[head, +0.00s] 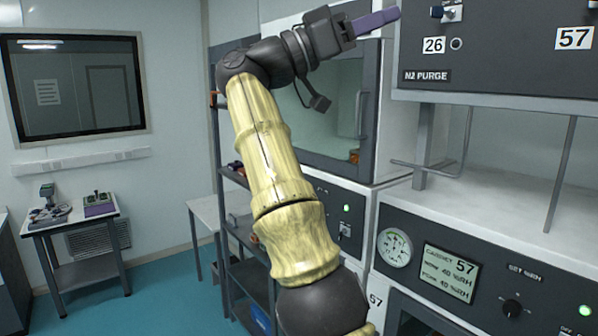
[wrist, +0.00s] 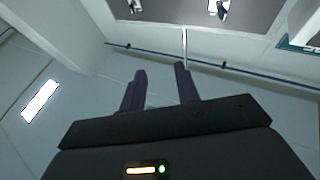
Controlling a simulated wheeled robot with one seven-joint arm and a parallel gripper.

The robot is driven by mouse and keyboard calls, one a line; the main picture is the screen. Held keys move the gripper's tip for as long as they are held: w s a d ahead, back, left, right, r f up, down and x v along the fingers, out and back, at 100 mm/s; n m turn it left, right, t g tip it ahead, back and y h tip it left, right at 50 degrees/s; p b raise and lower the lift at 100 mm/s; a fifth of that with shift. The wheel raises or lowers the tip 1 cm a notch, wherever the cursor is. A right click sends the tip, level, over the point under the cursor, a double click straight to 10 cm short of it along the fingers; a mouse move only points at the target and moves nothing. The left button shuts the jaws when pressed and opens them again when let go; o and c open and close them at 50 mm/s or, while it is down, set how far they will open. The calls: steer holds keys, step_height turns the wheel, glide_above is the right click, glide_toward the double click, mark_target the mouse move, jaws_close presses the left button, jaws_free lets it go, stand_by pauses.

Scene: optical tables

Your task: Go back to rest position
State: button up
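My gripper (head: 392,14) is raised high in the head view, at the upper end of my yellow-sleeved arm. Its purple fingers point right, close in the picture to the upper cabinet panel marked 26 and 57 (head: 490,45). In the wrist view my gripper (wrist: 160,68) shows two dark purple fingers standing apart with nothing between them. The gripper is open and empty. I cannot tell how far the fingertips are from the panel.
A cabinet with a gauge and a display reading 57 (head: 450,272) stands at lower right. A glass-fronted cabinet (head: 335,115) and a dark shelf rack (head: 245,275) are behind my arm. A small table (head: 75,222) stands at left. Blue floor (head: 165,290) is clear between.

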steer(key=w+d+f+n+t+y+b, duration=0.1)
steer(key=w+d+f+n+t+y, duration=0.15)
steer(key=w+d+f+n, duration=0.45)
steer(key=w+d+f+n+t+y+b, duration=0.15)
steer(key=w+d+f+n+y, duration=0.25)
steer(key=w+f, duration=0.6)
step_height(320, 180, down, 24)
steer(key=s+d+n+y+b, duration=0.1)
steer(key=d+n+y+b, duration=0.15)
steer(key=n+y, duration=0.35)
steer(key=s+a+f+g+y+b, duration=0.1)
steer(key=s+a+f+y, duration=0.15)
steer(key=s+f, duration=0.6)
steer(key=s+a+f+g+y+b, duration=0.15)
steer(key=s+f+y, duration=0.25)
steer(key=f, duration=0.9)
steer(key=s+a+f+g+y, duration=0.1)
steer(key=s+a+f, duration=0.1)
steer(key=s+f, duration=0.4)
steer(key=s+a+f+y+b, duration=0.1)
steer(key=s+a+f+y, duration=0.1)
steer(key=s+f, duration=0.4)
steer(key=s+a, duration=0.1)
steer(key=s, duration=0.4)
steer(key=shift+s+f+g+b, duration=0.15)
steer(key=shift+s+g+b, duration=0.1)
steer(key=shift+g+b, duration=0.1)
steer(key=shift+o, duration=0.5)
